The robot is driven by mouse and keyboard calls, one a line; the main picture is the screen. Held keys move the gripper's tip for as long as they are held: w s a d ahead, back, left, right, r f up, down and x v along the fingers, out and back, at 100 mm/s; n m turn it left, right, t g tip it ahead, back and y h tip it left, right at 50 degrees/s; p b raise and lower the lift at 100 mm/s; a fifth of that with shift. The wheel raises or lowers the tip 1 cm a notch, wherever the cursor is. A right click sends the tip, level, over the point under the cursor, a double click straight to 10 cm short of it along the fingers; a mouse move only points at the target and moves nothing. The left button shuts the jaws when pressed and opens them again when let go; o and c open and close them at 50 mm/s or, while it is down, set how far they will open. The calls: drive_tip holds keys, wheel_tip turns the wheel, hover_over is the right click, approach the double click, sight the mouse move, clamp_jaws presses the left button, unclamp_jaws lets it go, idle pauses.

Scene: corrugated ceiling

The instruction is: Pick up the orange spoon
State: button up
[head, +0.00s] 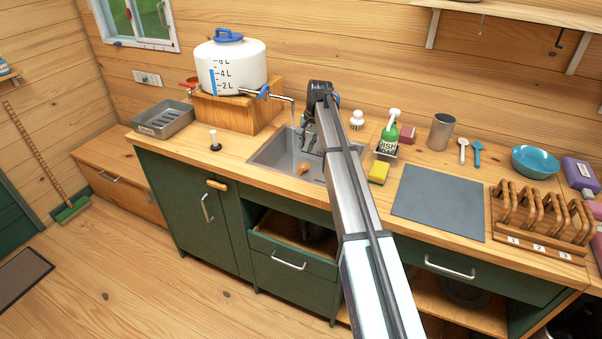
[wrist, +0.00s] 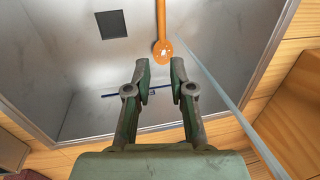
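The orange spoon (head: 303,169) lies in the grey sink basin (head: 268,159). In the wrist view the orange spoon (wrist: 163,49) has its bowl just beyond the gap between my fingertips, and its handle runs up out of the frame. My gripper (wrist: 161,72) is open, with nothing between the fingers.
A thin water stream (wrist: 230,110) falls right of my gripper from the tap (head: 280,97) of the white tank (head: 231,66). A yellow sponge (head: 378,172) and soap bottle (head: 389,137) stand right of the sink.

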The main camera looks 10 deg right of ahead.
sight(299, 174)
drive_tip(key=f+p, duration=0.1)
drive_tip(key=f, duration=0.3)
drive_tip(key=w+a+f+p, duration=0.1)
drive_tip(key=f, duration=0.4)
drive_tip(key=a+f+p, duration=0.1)
drive_tip(key=f+p, duration=0.1)
drive_tip(key=f, duration=0.3)
drive_tip(key=shift+w+a, duration=0.25)
drive_tip(key=shift+w, duration=0.15)
clamp_jaws()
